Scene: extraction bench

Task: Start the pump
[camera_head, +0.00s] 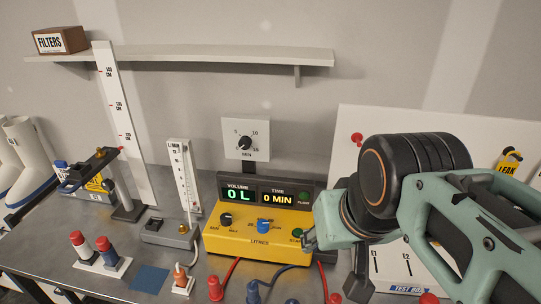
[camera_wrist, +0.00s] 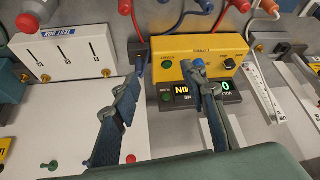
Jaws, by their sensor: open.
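The yellow pump box (camera_head: 258,244) stands on the bench. Its display (camera_head: 266,193) reads volume 0 L and time 0 MIN, with a dim green flow lamp (camera_head: 304,197) at the right. Its sloped face has a black knob (camera_head: 226,219), a blue knob (camera_head: 264,226) and a green button (camera_head: 297,233) at the right end. My gripper (camera_head: 310,238) is beside that button, partly covering the pump's right end. In the wrist view the pump appears upside down; my open, empty fingers (camera_wrist: 163,72) reach toward it, with the green button (camera_wrist: 168,64) between the tips. Contact cannot be told.
Red and dark plugs with cables (camera_head: 252,291) lie in front of the pump. A flowmeter stand (camera_head: 182,180) and a tall ruler (camera_head: 118,130) stand at left. A white test box (camera_head: 405,289) is at right, below my arm.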

